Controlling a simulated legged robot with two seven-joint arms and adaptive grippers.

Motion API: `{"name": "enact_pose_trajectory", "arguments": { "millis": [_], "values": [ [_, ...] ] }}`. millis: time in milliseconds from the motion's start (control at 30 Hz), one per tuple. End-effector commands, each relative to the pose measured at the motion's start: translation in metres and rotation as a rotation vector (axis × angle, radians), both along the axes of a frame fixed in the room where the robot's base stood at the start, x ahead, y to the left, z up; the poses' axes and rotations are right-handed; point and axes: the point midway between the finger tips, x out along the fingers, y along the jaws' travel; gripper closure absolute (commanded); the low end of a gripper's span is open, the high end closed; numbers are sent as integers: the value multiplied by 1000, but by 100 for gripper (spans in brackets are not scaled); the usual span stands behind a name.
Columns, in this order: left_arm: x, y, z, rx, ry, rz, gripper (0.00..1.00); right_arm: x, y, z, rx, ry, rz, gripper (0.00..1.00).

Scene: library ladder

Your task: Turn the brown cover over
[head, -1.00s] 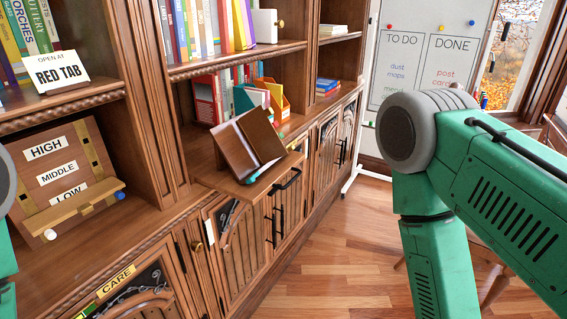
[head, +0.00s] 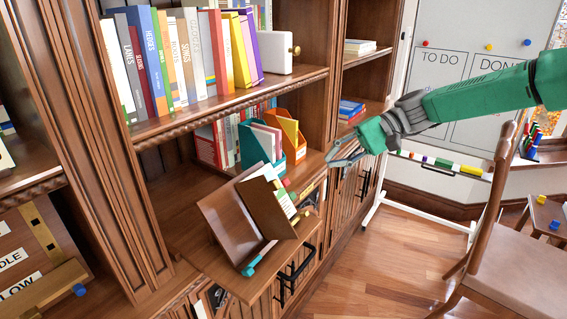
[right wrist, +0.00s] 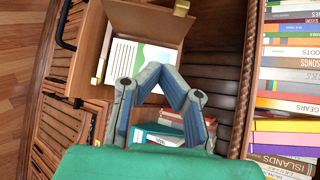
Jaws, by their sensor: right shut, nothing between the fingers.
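The brown cover (head: 272,209) stands tilted in a V-shaped wooden stand (head: 229,226) on the pull-out board. A strip of white and green page (head: 283,197) shows at its right side. In the right wrist view the brown cover (right wrist: 146,24) is at the top, with a white and green printed page (right wrist: 124,62) below it. My right gripper (head: 347,159) is shut and empty, up and to the right of the cover in the head view, apart from it. Its fingers (right wrist: 160,74) overlap the page's lower edge in the wrist view. My left gripper is out of view.
Teal and orange file holders (head: 260,145) stand behind the stand. Book rows (head: 180,55) fill the upper shelf. A wooden chair (head: 500,220) and a whiteboard (head: 450,60) are at the right. Floor (head: 385,265) between cabinet and chair is clear.

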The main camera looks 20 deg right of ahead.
Motion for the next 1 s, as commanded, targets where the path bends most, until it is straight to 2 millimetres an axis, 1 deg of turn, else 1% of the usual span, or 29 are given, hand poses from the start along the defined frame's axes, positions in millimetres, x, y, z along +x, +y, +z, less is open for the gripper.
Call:
{"name": "enact_pose_trajectory", "arguments": {
  "millis": [33,100,167,267,367,700,800,900,1000],
  "values": [
    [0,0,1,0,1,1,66,1,-7,13,24,-9,1,100],
    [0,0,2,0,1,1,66,1,-11,22,42,-14,5,100],
    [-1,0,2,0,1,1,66,1,-11,23,50,-15,7,100],
    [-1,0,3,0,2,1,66,2,-4,17,52,-13,9,100],
    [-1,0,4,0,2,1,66,4,10,8,53,-10,10,100],
    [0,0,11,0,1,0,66,9,74,-23,52,-9,9,100],
    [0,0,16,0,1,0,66,-3,88,-20,53,-11,9,100],
    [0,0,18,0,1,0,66,-9,97,-20,52,-13,8,100],
    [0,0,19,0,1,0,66,-13,102,-21,52,-13,7,100]
  ]
}}
